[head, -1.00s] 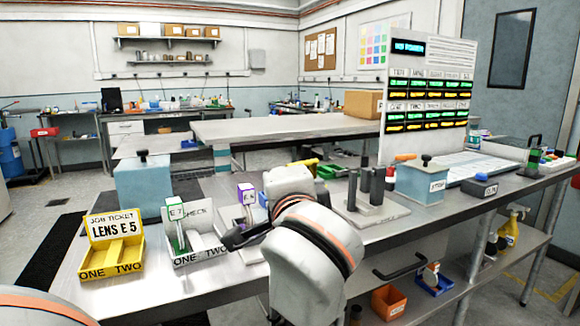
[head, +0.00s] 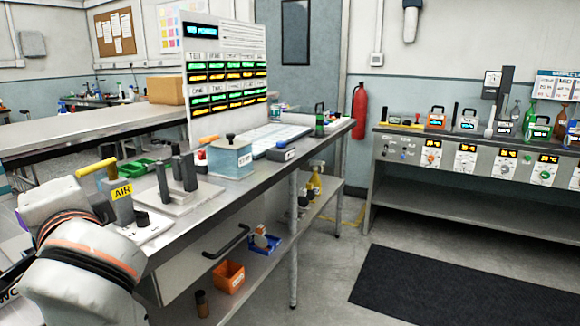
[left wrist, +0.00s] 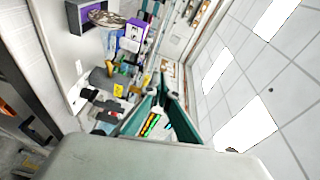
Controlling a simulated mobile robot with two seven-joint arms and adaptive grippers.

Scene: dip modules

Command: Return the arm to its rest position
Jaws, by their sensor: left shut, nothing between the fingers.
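My left gripper (left wrist: 160,88) shows in the left wrist view, its fingers shut with nothing between them. It is tilted in the air, with the bench items and the ceiling behind it. In the head view a white-grey arm link of mine with an orange band is at the lower left, in front of the bench (head: 225,203). The gripper's fingers cannot be made out clearly there. My right gripper is not in view.
A box labelled AIR (head: 121,193), a grey stand with posts (head: 176,178) and a blue-grey box (head: 230,160) are close to my arm. An orange bin (head: 229,277) is on the lower shelf. Floor with a dark mat (head: 440,285) lies right.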

